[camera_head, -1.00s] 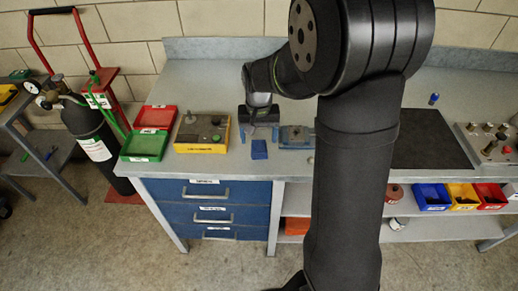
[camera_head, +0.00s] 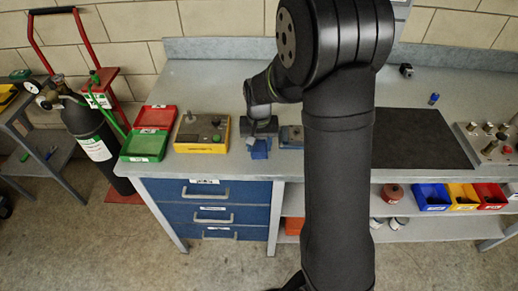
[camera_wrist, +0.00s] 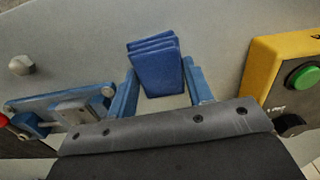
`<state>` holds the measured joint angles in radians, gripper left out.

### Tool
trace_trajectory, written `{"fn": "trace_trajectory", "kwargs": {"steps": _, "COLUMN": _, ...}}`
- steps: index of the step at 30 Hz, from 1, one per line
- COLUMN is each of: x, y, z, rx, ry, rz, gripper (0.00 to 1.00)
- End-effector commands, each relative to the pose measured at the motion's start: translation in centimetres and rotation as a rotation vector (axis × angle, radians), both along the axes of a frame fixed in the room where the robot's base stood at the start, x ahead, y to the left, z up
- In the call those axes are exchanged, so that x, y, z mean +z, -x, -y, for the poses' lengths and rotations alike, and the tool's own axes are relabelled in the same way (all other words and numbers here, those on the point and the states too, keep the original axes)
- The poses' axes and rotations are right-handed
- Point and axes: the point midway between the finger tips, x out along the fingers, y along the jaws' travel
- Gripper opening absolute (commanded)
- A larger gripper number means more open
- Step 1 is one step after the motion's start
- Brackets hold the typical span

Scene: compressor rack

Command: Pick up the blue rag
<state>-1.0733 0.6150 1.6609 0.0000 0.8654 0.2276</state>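The blue rag (camera_head: 259,150) lies folded on the grey bench top near its front edge. In the wrist view the rag (camera_wrist: 154,66) shows as a small stack of blue layers. My gripper (camera_wrist: 164,82) is open, with one blue finger on each side of the rag. Part of the rag sits between the fingers, and a gap shows at the right finger. In the head view my gripper (camera_head: 261,138) is right above and behind the rag. I cannot tell its exact height above the bench.
A yellow control box with a green button (camera_wrist: 303,78) stands close on one side, and a blue fixture with a metal block (camera_wrist: 78,110) on the other. Red (camera_head: 156,117) and green (camera_head: 145,145) bins stand further left. A black mat (camera_head: 425,138) lies to the right.

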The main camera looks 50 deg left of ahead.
Motion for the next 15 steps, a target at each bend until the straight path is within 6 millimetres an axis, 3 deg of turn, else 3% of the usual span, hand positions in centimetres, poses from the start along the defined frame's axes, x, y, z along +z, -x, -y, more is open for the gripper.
{"fn": "trace_trajectory", "kwargs": {"steps": 10, "x": 0.2, "y": 0.0, "z": 0.0, "rx": 0.0, "ry": -0.001, "rz": 0.001, "gripper": 0.25}}
{"fn": "trace_trajectory", "kwargs": {"steps": 15, "x": 1.5, "y": 0.0, "z": 0.0, "rx": 0.0, "ry": -0.001, "rz": 0.001, "gripper": 0.25}}
